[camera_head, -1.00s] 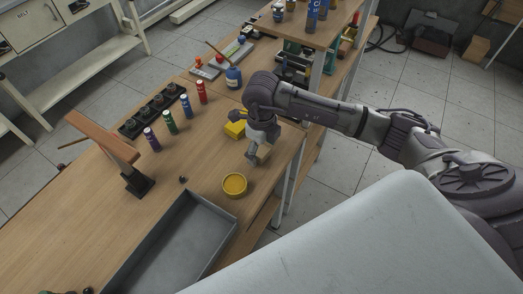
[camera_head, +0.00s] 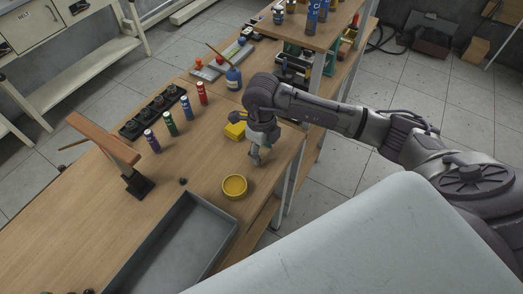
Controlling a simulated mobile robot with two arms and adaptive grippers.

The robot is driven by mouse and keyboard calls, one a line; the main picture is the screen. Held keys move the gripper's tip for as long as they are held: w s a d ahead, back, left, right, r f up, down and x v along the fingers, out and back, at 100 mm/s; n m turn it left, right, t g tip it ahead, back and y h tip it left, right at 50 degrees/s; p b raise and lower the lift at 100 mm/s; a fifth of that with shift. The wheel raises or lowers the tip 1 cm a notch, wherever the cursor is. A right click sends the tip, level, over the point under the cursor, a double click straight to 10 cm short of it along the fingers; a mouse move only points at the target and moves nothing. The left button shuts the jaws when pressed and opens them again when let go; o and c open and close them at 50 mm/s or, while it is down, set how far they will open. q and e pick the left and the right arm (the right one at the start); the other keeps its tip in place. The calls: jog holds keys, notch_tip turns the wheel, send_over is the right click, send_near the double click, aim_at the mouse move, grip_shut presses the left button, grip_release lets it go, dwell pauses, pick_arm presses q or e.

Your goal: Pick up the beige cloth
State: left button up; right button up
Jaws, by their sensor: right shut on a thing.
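My right gripper (camera_head: 256,157) points down at the right edge of the wooden workbench, just beyond the yellow round tin. It is shut on the beige cloth (camera_head: 266,152), of which only a small pale patch shows beside the fingers. The rest of the cloth is hidden by the gripper or too small to make out. I cannot tell whether the cloth is touching the bench. My left gripper is not in view.
The yellow tin (camera_head: 234,187) stands close in front of the gripper, and a yellow block (camera_head: 235,131) lies to its left. A grey tray (camera_head: 206,216), colored cylinders and a brown-topped stand (camera_head: 104,139) occupy the bench (camera_head: 90,215). A blue bottle (camera_head: 233,78) stands farther back.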

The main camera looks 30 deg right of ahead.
aim_at(261, 151)
notch_tip(261, 151, up, 4)
jog(key=shift+r+p, duration=0.1)
jog(key=shift+p, duration=1.15)
jog(key=s+d+r+p, duration=0.4)
jog(key=s+d+r, duration=0.2)
jog(key=s, duration=0.3)
jog(key=shift+d+r, duration=0.2)
jog(key=shift+d, duration=0.4)
jog(key=shift+s, duration=0.1)
